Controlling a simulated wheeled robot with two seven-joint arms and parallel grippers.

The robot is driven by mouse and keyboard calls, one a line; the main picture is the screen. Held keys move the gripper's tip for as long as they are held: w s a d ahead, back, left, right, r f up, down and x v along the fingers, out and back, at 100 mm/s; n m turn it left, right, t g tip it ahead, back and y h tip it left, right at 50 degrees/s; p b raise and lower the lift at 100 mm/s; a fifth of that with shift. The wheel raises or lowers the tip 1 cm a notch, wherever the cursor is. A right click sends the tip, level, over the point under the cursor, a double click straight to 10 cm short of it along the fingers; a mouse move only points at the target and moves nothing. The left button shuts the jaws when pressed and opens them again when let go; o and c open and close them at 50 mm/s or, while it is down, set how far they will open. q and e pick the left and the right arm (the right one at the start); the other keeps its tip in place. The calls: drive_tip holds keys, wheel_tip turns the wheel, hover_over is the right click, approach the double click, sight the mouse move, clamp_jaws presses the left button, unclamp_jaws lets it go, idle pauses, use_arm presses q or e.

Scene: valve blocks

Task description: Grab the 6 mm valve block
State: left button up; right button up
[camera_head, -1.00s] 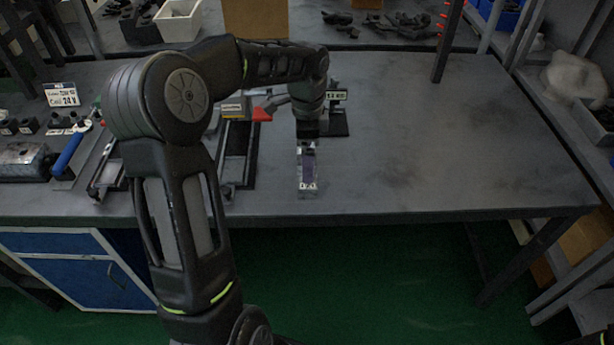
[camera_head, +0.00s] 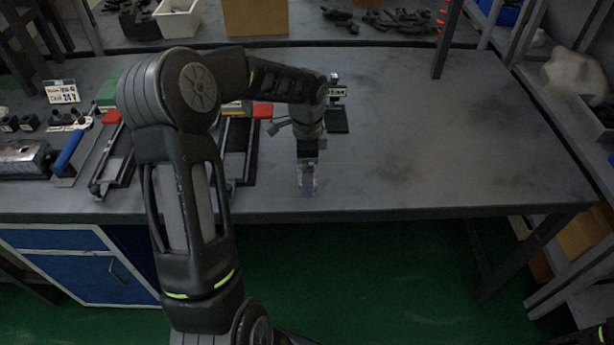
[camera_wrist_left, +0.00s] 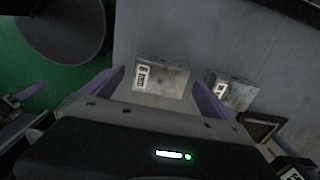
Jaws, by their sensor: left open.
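My left gripper (camera_head: 308,186) points down over the front edge of the grey table, its fingers apart. In the left wrist view, a pale metal block with a small label (camera_wrist_left: 160,78) lies between the two purple fingers (camera_wrist_left: 158,92), with nothing gripped. A second similar labelled block (camera_wrist_left: 236,92) lies just outside the right finger. In the head view my gripper largely hides the blocks. My right gripper is not seen.
Red-ended clamp rails (camera_head: 240,150) and a blue-handled tool (camera_head: 70,148) are to the left. The grey table (camera_head: 430,140) is clear on the right.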

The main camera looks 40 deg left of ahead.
use_arm(q)
drive_tip(key=shift+f, duration=0.95)
drive_tip(key=c, duration=2)
